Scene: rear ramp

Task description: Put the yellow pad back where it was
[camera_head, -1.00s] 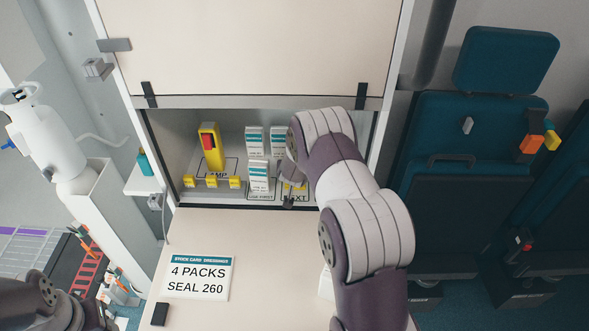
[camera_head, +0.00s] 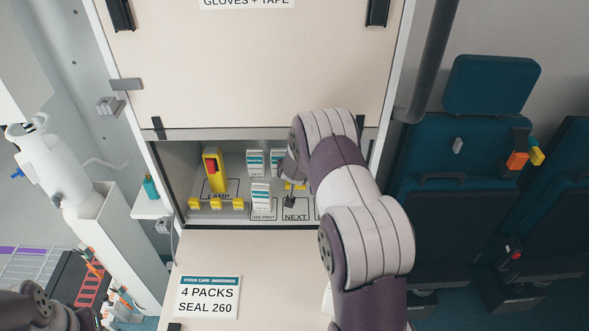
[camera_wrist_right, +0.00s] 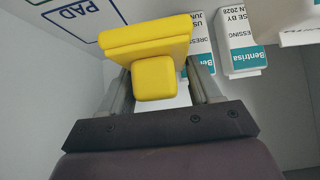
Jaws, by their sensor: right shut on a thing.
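The yellow pad (camera_wrist_right: 148,55), a blocky piece with a square stem, is between the fingers of my right gripper (camera_wrist_right: 160,85) in the right wrist view. In the head view, a little yellow of the pad (camera_head: 298,186) shows beside my right gripper (camera_head: 288,178), inside the cupboard bay above the square marked NEXT (camera_head: 295,217). My forearm hides part of the bay's right side. A blue-framed label reading PAD (camera_wrist_right: 76,14) lies at the upper left of the wrist view, apart from the pad. My left arm shows at the lower left; its gripper is out of view.
A yellow lamp (camera_head: 214,173) stands on the LAMP spot, behind several small yellow blocks (camera_head: 216,204). White-and-teal dressing packs (camera_head: 260,196) stand close to my right gripper. A cream panel (camera_head: 250,75) is above the bay, with a counter and stock card (camera_head: 208,297) below.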

